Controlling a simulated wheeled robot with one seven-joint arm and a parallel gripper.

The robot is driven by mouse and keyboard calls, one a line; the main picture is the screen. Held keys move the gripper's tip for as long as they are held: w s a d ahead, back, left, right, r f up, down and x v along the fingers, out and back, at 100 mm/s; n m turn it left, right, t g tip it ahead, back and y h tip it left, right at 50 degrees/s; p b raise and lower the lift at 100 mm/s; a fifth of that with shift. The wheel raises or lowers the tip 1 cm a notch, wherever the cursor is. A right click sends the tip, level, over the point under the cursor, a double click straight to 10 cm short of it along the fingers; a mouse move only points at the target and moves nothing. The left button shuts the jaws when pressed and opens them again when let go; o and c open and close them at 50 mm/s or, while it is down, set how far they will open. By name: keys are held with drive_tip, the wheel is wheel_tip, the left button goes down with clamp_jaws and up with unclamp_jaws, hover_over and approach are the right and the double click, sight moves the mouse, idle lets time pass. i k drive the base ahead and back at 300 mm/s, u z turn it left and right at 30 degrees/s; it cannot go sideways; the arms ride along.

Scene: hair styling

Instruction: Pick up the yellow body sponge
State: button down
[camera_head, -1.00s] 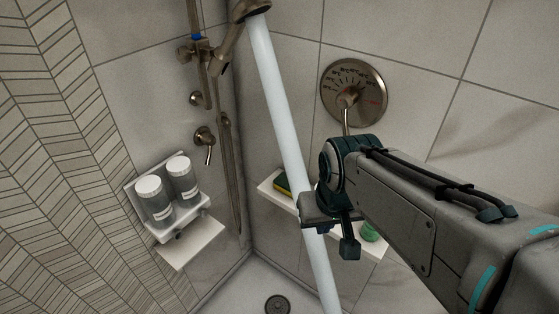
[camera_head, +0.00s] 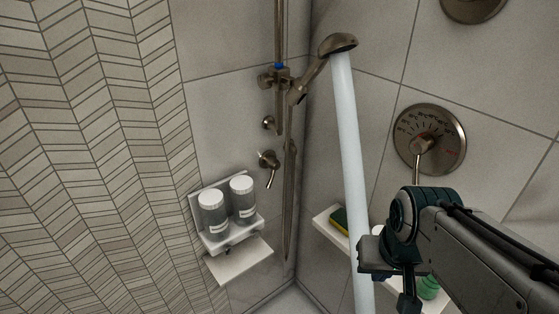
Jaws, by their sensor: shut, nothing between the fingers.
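The yellow body sponge (camera_head: 339,221), yellow with a dark green layer, lies on a white wall shelf (camera_head: 325,218) right of the corner. My gripper (camera_head: 407,300) hangs to the right of and lower than the sponge in the picture, in front of the shelf. It is shut and empty, apart from the sponge. My gripper and wrist hide the middle of the shelf.
The shower head (camera_head: 338,44) pours a pale column of water (camera_head: 350,160) between sponge and gripper in the picture. A green item (camera_head: 429,287) shows behind my arm. Two bottles (camera_head: 213,213) stand on a left rack, above a bare shelf (camera_head: 238,262). A round valve (camera_head: 429,140) is on the wall.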

sight(338, 219)
drive_tip(key=u, duration=1.35)
drive_tip(key=i, duration=0.55)
drive_tip(key=z, duration=1.7)
